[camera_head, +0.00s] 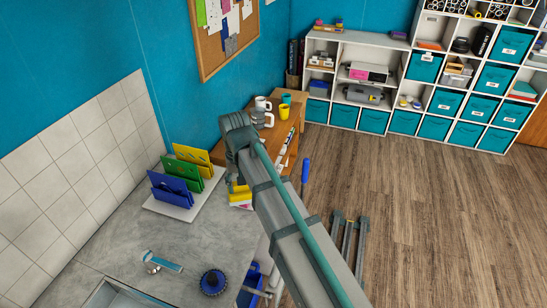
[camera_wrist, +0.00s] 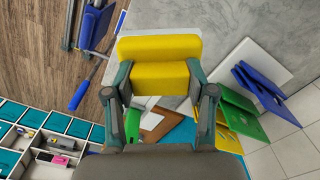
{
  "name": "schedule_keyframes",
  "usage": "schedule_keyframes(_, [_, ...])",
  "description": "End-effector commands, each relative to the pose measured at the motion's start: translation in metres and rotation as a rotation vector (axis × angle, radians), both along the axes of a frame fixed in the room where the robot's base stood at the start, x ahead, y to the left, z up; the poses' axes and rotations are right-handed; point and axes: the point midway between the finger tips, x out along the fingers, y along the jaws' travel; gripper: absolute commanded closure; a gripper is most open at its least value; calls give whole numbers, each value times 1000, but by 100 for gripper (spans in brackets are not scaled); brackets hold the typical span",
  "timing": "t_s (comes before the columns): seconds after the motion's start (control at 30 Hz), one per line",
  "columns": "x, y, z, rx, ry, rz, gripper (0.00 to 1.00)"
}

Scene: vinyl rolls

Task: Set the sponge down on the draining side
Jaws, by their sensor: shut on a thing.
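The yellow sponge (camera_wrist: 160,48) is held between the two fingers of my gripper (camera_wrist: 158,88) in the wrist view. It appears above the grey counter. In the head view, a yellow piece that looks like the sponge (camera_head: 238,190) shows beside my arm, near the counter's far right end. My arm hides most of the gripper there. The grey counter (camera_head: 190,240) has a bare stretch between the board rack and the sink (camera_head: 115,296), whose edge shows at the bottom. I cannot tell which part is the draining side.
Blue, green and yellow boards (camera_head: 180,185) stand on a white base by the tiled wall. A brown table (camera_head: 285,135) with mugs stands behind. A blue-handled tool (camera_head: 305,171) stands right of the counter.

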Motion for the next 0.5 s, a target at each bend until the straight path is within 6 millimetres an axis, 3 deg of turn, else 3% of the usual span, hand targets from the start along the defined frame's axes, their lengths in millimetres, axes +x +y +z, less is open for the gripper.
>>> schedule_keyframes(0.03, [-13,14,-3,-1,2,41,79])
schedule_keyframes(0.2, [-36,44,-19,-1,2,140,79])
schedule_keyframes(0.5, [-43,58,-30,0,0,210,79])
